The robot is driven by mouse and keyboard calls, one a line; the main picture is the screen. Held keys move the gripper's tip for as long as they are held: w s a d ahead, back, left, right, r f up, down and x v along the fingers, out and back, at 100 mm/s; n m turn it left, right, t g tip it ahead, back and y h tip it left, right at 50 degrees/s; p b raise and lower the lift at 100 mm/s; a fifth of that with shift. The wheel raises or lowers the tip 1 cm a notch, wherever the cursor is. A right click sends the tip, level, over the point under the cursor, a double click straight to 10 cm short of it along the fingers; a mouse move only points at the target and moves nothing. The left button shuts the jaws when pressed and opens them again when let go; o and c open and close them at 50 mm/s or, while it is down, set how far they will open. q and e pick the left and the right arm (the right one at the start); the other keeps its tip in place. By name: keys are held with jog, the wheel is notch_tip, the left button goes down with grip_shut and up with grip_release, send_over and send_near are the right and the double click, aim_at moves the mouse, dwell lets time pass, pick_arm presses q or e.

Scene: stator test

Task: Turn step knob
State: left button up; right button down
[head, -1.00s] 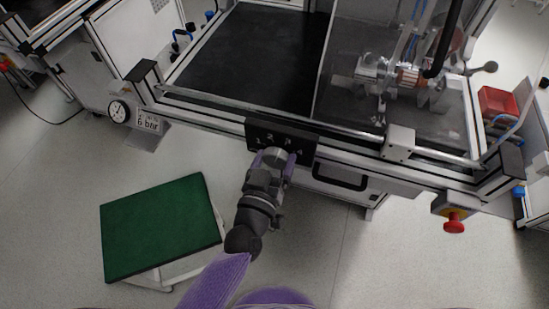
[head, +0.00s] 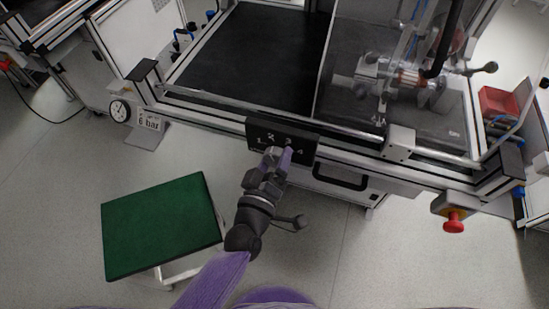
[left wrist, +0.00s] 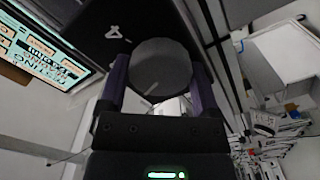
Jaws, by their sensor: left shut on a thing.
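The step knob (left wrist: 160,65) is a round dark grey knob on a black panel (head: 254,128) at the front of the test bench. The panel carries white numbers. In the left wrist view, the knob sits between the two purple fingers of my left gripper (left wrist: 160,84), with a pale line on its lower face. In the head view, my left gripper (head: 279,156) reaches up to the panel, its wrist tilted, and largely hides the knob. It is shut on the knob. My right gripper is not in view.
A black drawer handle (head: 340,181) is just right of the panel. A red stop button (head: 453,224) sticks out at the bench's right front. A green-topped stool (head: 160,226) stands at lower left. A pressure gauge (head: 120,111) stands left of the bench.

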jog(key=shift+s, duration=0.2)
pick_arm(q)
jog(key=o, duration=1.1)
jog(key=shift+c, duration=0.2)
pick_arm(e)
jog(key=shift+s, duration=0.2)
pick_arm(q)
jog(key=shift+s, duration=0.15)
jog(key=p+v, duration=0.2)
jog(key=v, duration=0.7)
jog(key=shift+s+a, duration=0.15)
jog(key=shift+s, duration=0.2)
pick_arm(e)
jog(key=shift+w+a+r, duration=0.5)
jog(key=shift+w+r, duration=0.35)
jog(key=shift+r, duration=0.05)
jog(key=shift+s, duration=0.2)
